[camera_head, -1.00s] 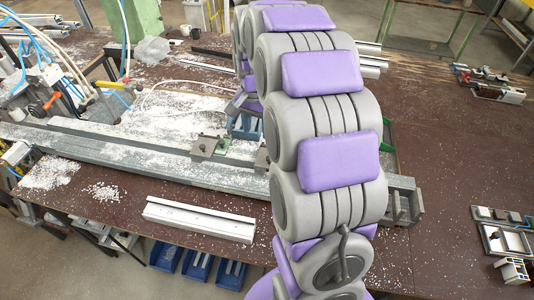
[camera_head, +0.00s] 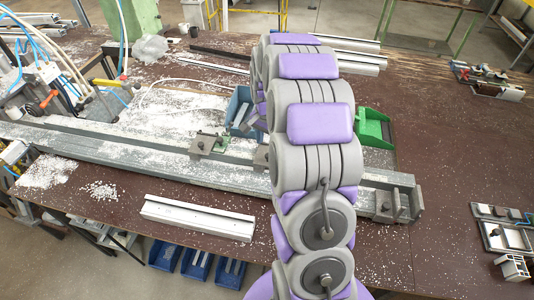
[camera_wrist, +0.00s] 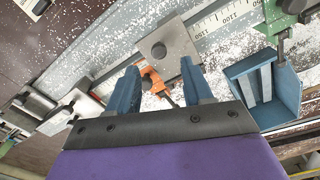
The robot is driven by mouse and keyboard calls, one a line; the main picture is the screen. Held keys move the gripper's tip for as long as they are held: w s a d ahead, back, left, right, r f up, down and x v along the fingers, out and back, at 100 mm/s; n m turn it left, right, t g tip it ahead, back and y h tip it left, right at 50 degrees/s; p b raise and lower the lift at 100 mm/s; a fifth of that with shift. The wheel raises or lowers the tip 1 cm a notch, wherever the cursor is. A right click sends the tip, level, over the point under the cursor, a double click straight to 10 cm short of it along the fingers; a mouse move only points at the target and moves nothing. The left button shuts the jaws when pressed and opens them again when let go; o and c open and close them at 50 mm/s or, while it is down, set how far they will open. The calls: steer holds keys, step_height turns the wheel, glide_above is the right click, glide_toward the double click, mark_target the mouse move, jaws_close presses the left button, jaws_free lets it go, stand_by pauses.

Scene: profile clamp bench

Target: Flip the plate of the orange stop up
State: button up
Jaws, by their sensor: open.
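The orange stop (camera_wrist: 153,82) shows in the wrist view between the two blue fingers of my gripper (camera_wrist: 159,66). My gripper is open, with a finger on either side of it and a gap around the orange part. A grey square plate (camera_wrist: 176,38) with a round bolt head lies just beyond the fingertips, over the rail by the scale. I cannot tell whether a finger touches the plate. In the head view my arm hides the orange stop and my gripper.
A green stop (camera_wrist: 274,18) and a blue bin (camera_wrist: 265,88) are right of my gripper in the wrist view. In the head view a grey stop with a green part (camera_head: 207,144) sits on the long rail (camera_head: 120,152). A green dustpan (camera_head: 373,128) lies right of my arm.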

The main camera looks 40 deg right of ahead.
mark_target(268, 155)
steer(key=f, duration=0.4)
steer(key=shift+d+f, duration=0.4)
steer(key=shift+a+f, duration=0.15)
steer(key=shift+f, duration=0.5)
steer(key=shift+a+f+b, duration=0.1)
steer(key=shift+a+b, duration=0.1)
steer(key=shift+b, duration=0.1)
steer(key=shift+d, duration=0.25)
steer(key=c, duration=0.5)
steer(key=shift+a, duration=0.1)
jaws_close()
